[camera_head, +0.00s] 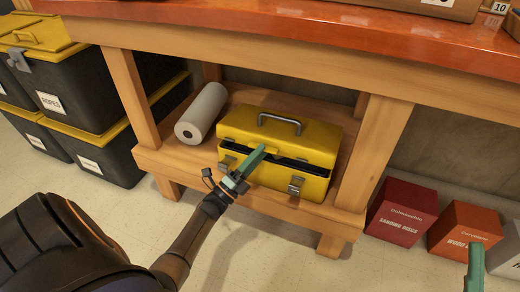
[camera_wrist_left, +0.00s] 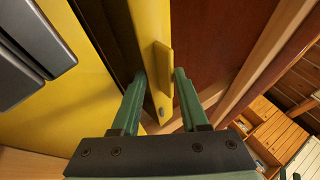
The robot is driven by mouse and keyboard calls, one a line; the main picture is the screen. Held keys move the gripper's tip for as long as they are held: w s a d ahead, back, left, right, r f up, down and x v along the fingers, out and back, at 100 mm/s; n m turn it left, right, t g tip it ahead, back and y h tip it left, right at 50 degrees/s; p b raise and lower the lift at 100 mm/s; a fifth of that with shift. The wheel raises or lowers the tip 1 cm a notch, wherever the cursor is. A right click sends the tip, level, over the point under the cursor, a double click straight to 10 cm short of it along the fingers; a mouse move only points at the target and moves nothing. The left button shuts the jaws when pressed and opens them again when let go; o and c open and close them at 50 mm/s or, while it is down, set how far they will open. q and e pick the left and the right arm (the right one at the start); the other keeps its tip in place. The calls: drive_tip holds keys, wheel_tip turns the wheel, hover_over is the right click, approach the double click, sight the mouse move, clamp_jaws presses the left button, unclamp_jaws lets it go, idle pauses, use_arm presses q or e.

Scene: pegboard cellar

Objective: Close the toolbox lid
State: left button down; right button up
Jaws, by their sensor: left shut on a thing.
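The yellow toolbox (camera_head: 305,186) stands on the wooden shelf under the bench. Its lid (camera_head: 312,136), with a grey handle (camera_head: 280,121) on top, is slightly raised, with a dark gap along the front. Grey latches (camera_head: 296,185) hang on the front face. My left gripper (camera_head: 258,153) is at the lid's front edge. In the left wrist view its green fingers (camera_wrist_left: 159,78) lie on both sides of the yellow lid edge (camera_wrist_left: 152,22) and its small tab. One green finger of my right gripper (camera_head: 475,262) shows at the lower right, away from the toolbox.
A white paper roll (camera_head: 202,112) lies left of the toolbox on the shelf. Bench legs (camera_head: 374,150) flank the toolbox, and the orange bench top (camera_head: 300,40) overhangs it. Black bins with yellow lids (camera_head: 75,85) stand left; red boxes (camera_head: 401,212) stand right.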

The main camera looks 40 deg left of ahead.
use_arm(q)
drive_tip(key=shift+s+f+m+t+h, duration=0.3)
drive_tip(key=shift+f+m+t, duration=0.2)
drive_tip(key=shift+f+t, duration=0.15)
drive_tip(key=shift+d+f, duration=0.1)
drive_tip(key=c, duration=0.6)
unclamp_jaws()
